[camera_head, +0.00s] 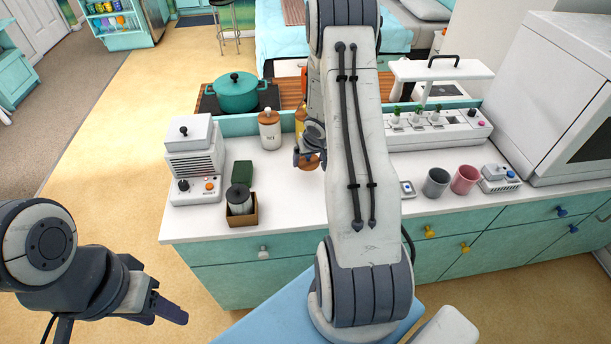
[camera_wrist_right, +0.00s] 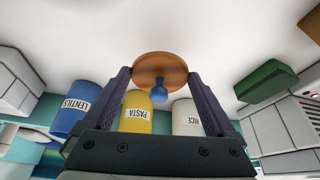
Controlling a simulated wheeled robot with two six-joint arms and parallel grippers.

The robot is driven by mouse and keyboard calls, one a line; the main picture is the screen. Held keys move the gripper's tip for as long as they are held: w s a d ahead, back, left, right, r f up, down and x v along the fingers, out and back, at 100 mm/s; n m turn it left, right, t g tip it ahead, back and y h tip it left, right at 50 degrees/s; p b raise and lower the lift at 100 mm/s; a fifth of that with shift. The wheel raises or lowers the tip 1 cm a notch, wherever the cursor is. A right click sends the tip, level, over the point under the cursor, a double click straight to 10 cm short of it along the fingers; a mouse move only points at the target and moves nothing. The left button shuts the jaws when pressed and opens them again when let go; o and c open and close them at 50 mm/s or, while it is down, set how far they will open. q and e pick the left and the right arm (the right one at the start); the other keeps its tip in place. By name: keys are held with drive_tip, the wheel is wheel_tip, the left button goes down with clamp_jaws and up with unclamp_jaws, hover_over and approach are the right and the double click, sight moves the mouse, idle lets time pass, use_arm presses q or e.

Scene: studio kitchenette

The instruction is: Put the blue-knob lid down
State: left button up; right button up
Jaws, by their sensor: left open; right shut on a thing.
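The blue-knob lid is a round wooden disc (camera_wrist_right: 172,66) with a blue knob (camera_wrist_right: 158,93), held between the fingers of my right gripper (camera_wrist_right: 160,82) in the wrist view. In the head view the lid (camera_head: 310,163) shows as a small brown disc at my right gripper (camera_head: 308,150), above the white counter (camera_head: 290,195). I cannot tell the exact gap beneath it. My left gripper (camera_head: 167,306) is open and empty, in front of the counter at lower left.
A white rice jar (camera_head: 269,131), a yellow pasta jar (camera_head: 300,117) and a blue lentils jar (camera_wrist_right: 73,108) stand at the back. A green box (camera_head: 243,170), a brown box (camera_head: 241,216) and a white appliance (camera_head: 194,160) are left. Mugs (camera_head: 437,182) stand right of my arm.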

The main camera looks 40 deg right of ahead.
sight(306, 166)
drive_tip(key=shift+w+a+f, duration=0.35)
drive_tip(key=shift+w+f, duration=0.05)
drive_tip(key=shift+w, duration=0.05)
wheel_tip(306, 166, down, 4)
drive_tip(key=b, duration=0.4)
drive_tip(key=shift+f, duration=0.1)
drive_tip(key=o, duration=1)
